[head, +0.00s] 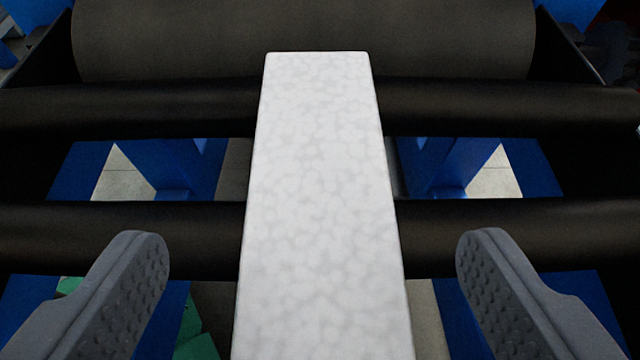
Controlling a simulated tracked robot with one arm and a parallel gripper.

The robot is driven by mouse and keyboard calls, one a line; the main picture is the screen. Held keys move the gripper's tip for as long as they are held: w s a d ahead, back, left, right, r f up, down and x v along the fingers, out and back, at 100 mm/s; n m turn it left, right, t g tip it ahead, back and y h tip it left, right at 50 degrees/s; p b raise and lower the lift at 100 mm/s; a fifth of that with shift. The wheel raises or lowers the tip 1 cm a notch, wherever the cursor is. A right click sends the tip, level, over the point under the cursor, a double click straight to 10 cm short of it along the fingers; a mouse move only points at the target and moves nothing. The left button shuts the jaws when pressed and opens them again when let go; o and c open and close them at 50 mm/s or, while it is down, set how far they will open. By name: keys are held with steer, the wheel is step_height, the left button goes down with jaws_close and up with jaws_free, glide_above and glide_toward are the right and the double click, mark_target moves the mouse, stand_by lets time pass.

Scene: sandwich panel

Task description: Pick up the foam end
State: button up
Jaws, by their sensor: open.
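The foam end (322,210) is a long white block with a mottled surface. It lies lengthwise across dark rollers in the middle of the head view, and its near end runs out of the bottom of the picture. My gripper (315,255) is open. Its two grey dimpled fingers stand one on each side of the foam end, with a clear gap on both sides. Neither finger appears to touch it, and their height relative to the block is hard to tell.
Black rollers (130,235) run left to right, with a second roller (130,110) behind. A large dark grey drum or belt (180,40) is at the back. Blue frame parts (445,165) and floor show through the gaps. Green pieces (195,345) lie below at lower left.

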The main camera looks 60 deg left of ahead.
mark_target(320, 205)
steer(key=shift+f+p+x, duration=0.2)
steer(key=shift+p+x, duration=0.1)
steer(key=shift+x, duration=2.35)
steer(key=shift+d, duration=0.25)
steer(key=c, duration=1.1)
